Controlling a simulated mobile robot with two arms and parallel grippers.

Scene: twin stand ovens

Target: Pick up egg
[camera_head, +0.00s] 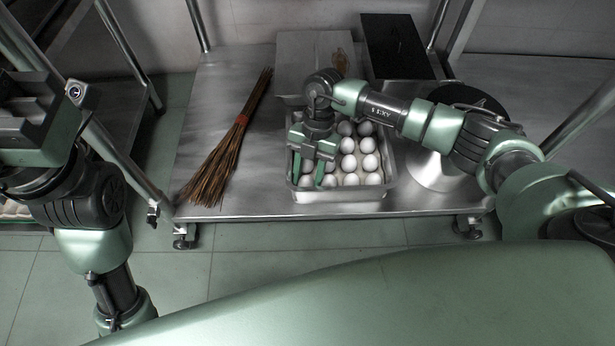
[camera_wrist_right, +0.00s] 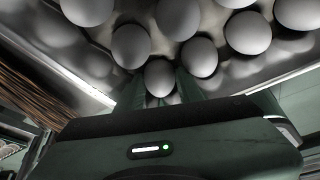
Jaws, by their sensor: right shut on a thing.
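Several white eggs, such as one at the right (camera_head: 370,162), stand in rows in a rectangular metal tray (camera_head: 340,195) on the steel table. My right gripper (camera_head: 309,178) reaches down into the front left part of the tray. In the right wrist view its green fingers (camera_wrist_right: 160,88) are shut on a white egg (camera_wrist_right: 159,77), with other eggs close around it. In the head view that egg is mostly hidden by the gripper. I cannot tell whether it is clear of the tray. My left gripper's body (camera_head: 40,120) shows at the far left; its fingertips are hidden.
A bundle of brown twigs (camera_head: 235,140) tied in red lies left of the tray. A grey board (camera_head: 310,55) and a black box (camera_head: 395,45) are behind it. A round metal item (camera_head: 435,172) is right of it, partly under my right arm.

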